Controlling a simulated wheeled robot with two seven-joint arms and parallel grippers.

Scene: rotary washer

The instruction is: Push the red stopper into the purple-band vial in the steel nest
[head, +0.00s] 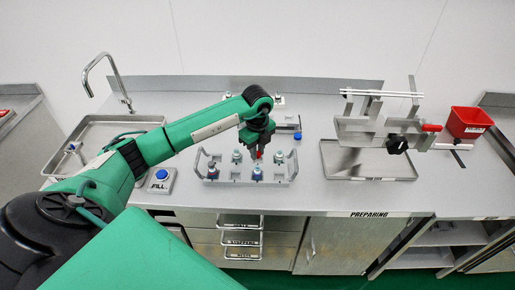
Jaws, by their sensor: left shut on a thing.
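My left gripper (258,150) points down over the rear middle of a grey handled rack (235,182). It is shut on a small red piece, which looks like the red stopper (259,156). Several small capped vials stand upright in the rack. A vial with a blue-purple band (257,174) stands at the front middle, just below the red piece in the picture. I cannot tell whether the stopper touches any vial. My right gripper is out of view.
A blue FILL button (161,175) is left of the rack, near a sink (85,135) with a tap. Behind the gripper lies a small tray with a blue item (297,135). A steel stand over a tray (345,172) and a red bin (468,122) are at right.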

